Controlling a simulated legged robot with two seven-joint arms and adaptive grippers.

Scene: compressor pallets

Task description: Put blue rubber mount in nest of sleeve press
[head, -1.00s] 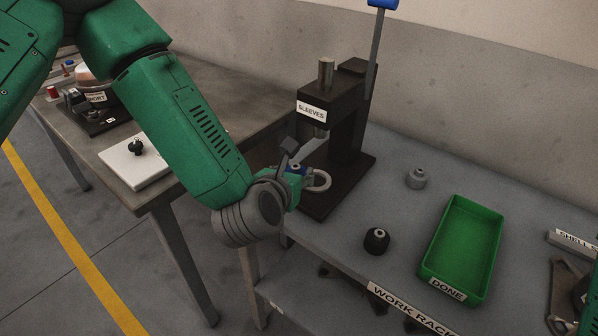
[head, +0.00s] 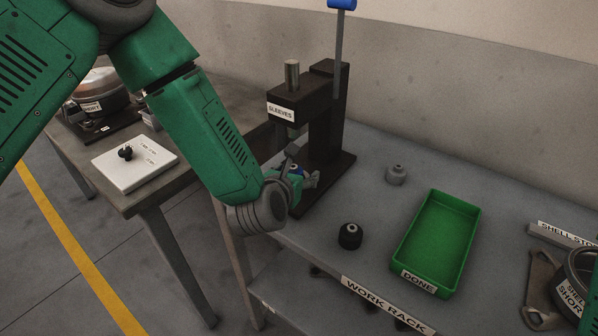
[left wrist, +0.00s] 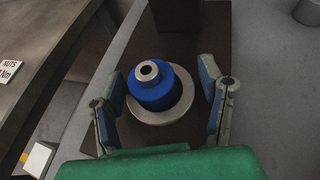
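The sleeve press (head: 326,125), dark with a SLEEVES label, stands at the rack's back left. In the left wrist view the blue rubber mount (left wrist: 152,97), with a grey metal centre, sits at the pale ring-shaped nest (left wrist: 166,119) on the press's dark base. It looks offset toward the ring's upper left; I cannot tell if it is fully seated. My left gripper (head: 303,174) is low at the press, its fingers (left wrist: 168,92) open on both sides of the mount. The left finger is close to the mount; a clear gap shows on the right. My right gripper is not in view.
On the work rack are a black mount (head: 350,237), a grey mount (head: 396,174) and an empty green DONE tray (head: 404,258). The press's lever (head: 339,45) rises above it. A second table (head: 190,165) stands at left, with a white board (head: 133,171).

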